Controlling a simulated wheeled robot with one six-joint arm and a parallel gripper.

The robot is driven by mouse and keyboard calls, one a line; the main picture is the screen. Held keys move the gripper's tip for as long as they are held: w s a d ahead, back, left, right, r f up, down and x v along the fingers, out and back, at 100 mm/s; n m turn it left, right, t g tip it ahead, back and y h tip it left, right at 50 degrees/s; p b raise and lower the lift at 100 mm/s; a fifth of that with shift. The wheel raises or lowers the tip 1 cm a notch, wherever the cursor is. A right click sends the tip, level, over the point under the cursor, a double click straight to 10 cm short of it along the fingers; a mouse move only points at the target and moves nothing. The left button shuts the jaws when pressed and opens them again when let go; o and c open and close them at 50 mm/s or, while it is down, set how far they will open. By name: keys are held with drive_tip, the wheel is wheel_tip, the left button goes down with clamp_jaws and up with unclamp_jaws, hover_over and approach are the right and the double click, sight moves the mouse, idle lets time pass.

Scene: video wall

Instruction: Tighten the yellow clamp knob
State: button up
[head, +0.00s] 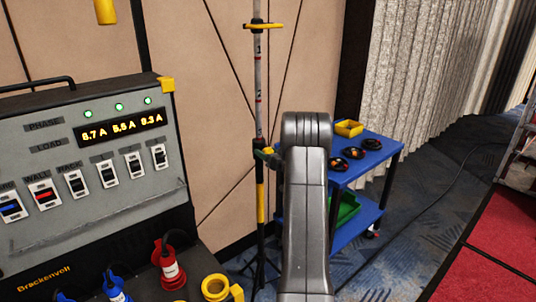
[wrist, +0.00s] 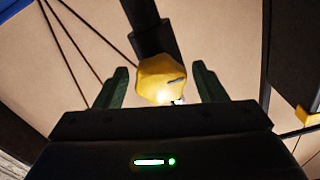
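The yellow clamp knob (wrist: 158,76) is at the centre of the wrist view, in front of a dark vertical pole. My gripper (wrist: 160,70) is open, with one green finger on each side of the knob and a visible gap on both sides. In the head view the knob (head: 268,151) is a small yellow spot on the stand pole (head: 260,185). My gripper (head: 268,157) is beside it there, partly hidden by my grey arm.
A grey power unit (head: 90,150) with switches and coloured plugs stands at the left. A blue cart (head: 375,150) with a yellow bin and dark coils stands behind my arm. A yellow ring (head: 263,26) sits higher on the pole. A cable lies on the carpet at right.

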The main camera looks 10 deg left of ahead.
drive_tip(key=b+v, duration=0.2)
drive_tip(key=v, duration=1.1)
drive_tip(key=shift+s+d, duration=0.25)
drive_tip(key=shift+d, duration=0.05)
